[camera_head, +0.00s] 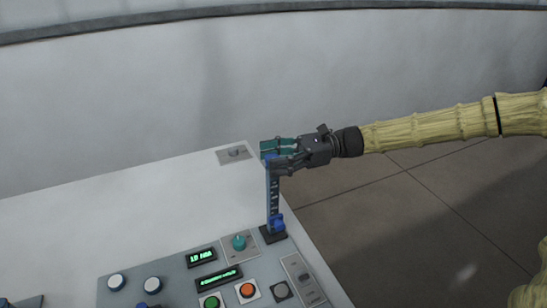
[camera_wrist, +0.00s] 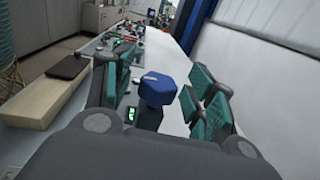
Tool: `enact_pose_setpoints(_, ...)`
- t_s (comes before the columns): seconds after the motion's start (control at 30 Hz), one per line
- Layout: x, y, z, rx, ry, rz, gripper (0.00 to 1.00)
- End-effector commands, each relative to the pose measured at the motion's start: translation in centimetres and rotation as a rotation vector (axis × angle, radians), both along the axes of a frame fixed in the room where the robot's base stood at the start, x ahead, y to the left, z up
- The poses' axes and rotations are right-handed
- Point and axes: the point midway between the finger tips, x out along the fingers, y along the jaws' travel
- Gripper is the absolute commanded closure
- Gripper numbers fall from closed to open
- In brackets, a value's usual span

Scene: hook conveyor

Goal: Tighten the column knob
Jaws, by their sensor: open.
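A blue upright column (camera_head: 273,197) stands on a small dark base at the right part of the control panel. My gripper (camera_head: 271,156) is at the column's top, reaching in from the right. In the wrist view, a blue faceted knob (camera_wrist: 157,90) with a pale mark on top sits between the teal finger pads of my gripper (camera_wrist: 158,94). The fingers are open, with visible gaps on both sides of the knob. In the head view the fingers partly hide the column top. Another blue knob (camera_head: 278,223) is low on the column.
The grey control panel (camera_head: 180,272) holds a teal knob (camera_head: 239,242), green displays, an orange-red button (camera_head: 247,290), a green button (camera_head: 212,303) and white-topped knobs. The white tabletop (camera_head: 130,205) behind is mostly clear. Bare floor (camera_head: 400,215) lies to the right.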

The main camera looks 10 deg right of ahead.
Motion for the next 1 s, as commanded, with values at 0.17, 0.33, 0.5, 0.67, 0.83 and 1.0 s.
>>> enact_pose_setpoints(0.17, 0.3, -1.8, 0.0, -0.001, -0.002, -0.003, 0.44)
enact_pose_setpoints(0.33, 0.6, -4.8, 0.0, -0.001, -0.002, -0.004, 0.44)
enact_pose_setpoints(0.5, 0.9, -7.9, 0.0, 0.000, -0.002, -0.003, 0.44)
enact_pose_setpoints(0.67, 1.1, -10.1, 0.0, 0.000, -0.001, -0.003, 0.44)
enact_pose_setpoints(0.83, 1.2, -11.5, 0.0, 0.000, -0.001, -0.001, 0.44)
enact_pose_setpoints(1.0, 1.2, -11.8, 0.0, 0.000, -0.001, -0.001, 0.44)
